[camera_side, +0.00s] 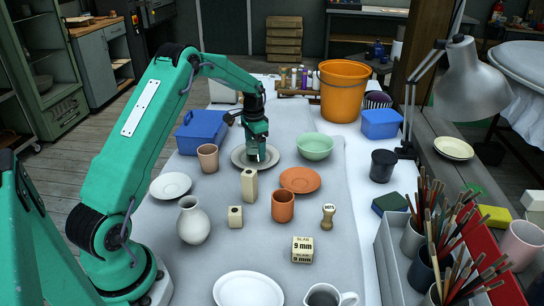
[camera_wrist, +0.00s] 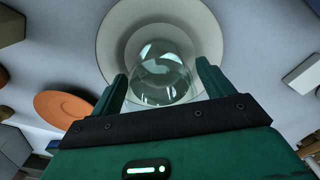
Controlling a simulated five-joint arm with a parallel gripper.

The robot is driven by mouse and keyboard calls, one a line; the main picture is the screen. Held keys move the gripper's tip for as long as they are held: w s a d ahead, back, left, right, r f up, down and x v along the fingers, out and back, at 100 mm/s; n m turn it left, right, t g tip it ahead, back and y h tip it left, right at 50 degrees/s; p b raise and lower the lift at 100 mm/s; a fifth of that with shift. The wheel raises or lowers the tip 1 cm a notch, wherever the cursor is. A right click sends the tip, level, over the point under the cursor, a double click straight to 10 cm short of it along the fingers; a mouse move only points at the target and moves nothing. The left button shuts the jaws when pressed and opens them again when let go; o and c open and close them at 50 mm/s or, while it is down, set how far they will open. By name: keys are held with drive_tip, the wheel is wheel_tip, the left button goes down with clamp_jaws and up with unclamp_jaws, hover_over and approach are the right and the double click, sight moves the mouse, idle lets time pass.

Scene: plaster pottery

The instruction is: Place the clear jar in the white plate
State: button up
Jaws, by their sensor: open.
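The clear jar (camera_wrist: 160,75) shows in the wrist view as a glass vessel between my two fingers, over a pale plate (camera_wrist: 120,28). In the side view my gripper (camera_side: 257,157) points down over this pale grey-white plate (camera_side: 238,158), and the jar is hard to make out there. My gripper also shows in the wrist view (camera_wrist: 160,82), its fingers open on either side of the jar. I cannot tell if the jar touches the plate. Two other white plates stand nearer: a small one at the left (camera_side: 170,185) and one at the front (camera_side: 248,291).
A green bowl (camera_side: 315,147) and a terracotta saucer (camera_side: 300,180) stand close to the right. A brown cup (camera_side: 208,158) and blue box (camera_side: 202,131) are at the left. A wooden block (camera_side: 249,186), terracotta cup (camera_side: 283,206) and white vase (camera_side: 193,222) stand in front.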

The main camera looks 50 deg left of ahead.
wheel_tip(320, 180, up, 10)
drive_tip(key=shift+r, duration=0.25)
idle(0.7)
drive_tip(key=s+d+r+t, duration=0.1)
drive_tip(key=s+d+r, duration=0.5)
drive_tip(key=d+r, duration=0.15)
drive_tip(key=s+d+r+t, duration=0.2)
drive_tip(key=s+d+r, duration=0.4)
drive_tip(key=d, duration=0.3)
drive_tip(key=s+d+f+n+t, duration=0.1)
drive_tip(key=s+d, duration=0.3)
drive_tip(key=s, duration=0.4)
drive_tip(key=s+d+f+t, duration=0.1)
drive_tip(key=s+d, duration=0.4)
drive_tip(key=s, duration=0.3)
drive_tip(key=shift+s+d+n, duration=0.25)
drive_tip(key=shift+d+n, duration=0.05)
drive_tip(key=shift+n, duration=0.1)
